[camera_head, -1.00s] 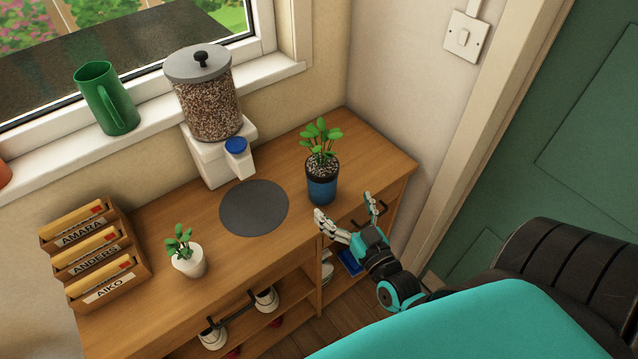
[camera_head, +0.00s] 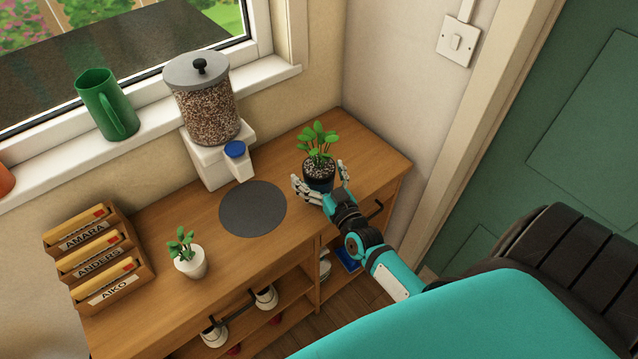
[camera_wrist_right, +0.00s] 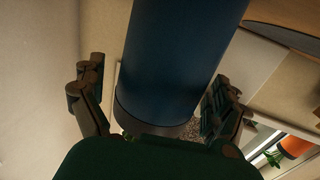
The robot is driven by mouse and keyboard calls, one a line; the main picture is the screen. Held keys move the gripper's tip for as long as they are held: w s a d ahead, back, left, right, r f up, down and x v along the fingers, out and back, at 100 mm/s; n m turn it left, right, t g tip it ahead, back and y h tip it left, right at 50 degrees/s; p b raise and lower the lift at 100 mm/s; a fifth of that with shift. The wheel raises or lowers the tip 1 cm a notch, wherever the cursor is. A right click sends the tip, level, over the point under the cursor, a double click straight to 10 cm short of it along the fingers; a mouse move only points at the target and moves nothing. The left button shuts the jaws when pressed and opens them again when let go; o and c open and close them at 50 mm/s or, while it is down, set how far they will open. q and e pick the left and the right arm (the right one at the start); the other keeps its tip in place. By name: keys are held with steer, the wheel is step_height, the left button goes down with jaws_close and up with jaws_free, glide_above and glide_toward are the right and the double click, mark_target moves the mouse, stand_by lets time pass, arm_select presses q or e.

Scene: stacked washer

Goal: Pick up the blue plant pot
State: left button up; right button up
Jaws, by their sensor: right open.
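The blue plant pot (camera_head: 318,183) stands upright on the wooden cabinet top, with a dark rim, gravel and a green leafy plant. My right gripper (camera_head: 321,185) is open around it, one finger on each side of the pot in the head view. The right wrist view shows the blue pot (camera_wrist_right: 180,65) filling the space between the two open fingers (camera_wrist_right: 165,105). I cannot tell whether the fingers touch it. My left gripper is in neither view.
A white pot with a plant (camera_head: 190,262) and a letter rack (camera_head: 98,262) stand to the left. A dark round mat (camera_head: 252,208) lies beside the blue pot, with a seed dispenser (camera_head: 208,110) behind. A wall (camera_head: 385,90) rises to the right.

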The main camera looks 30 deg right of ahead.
steer(key=shift+s, duration=0.1)
steer(key=c, duration=1.6)
steer(key=shift+r, duration=0.2)
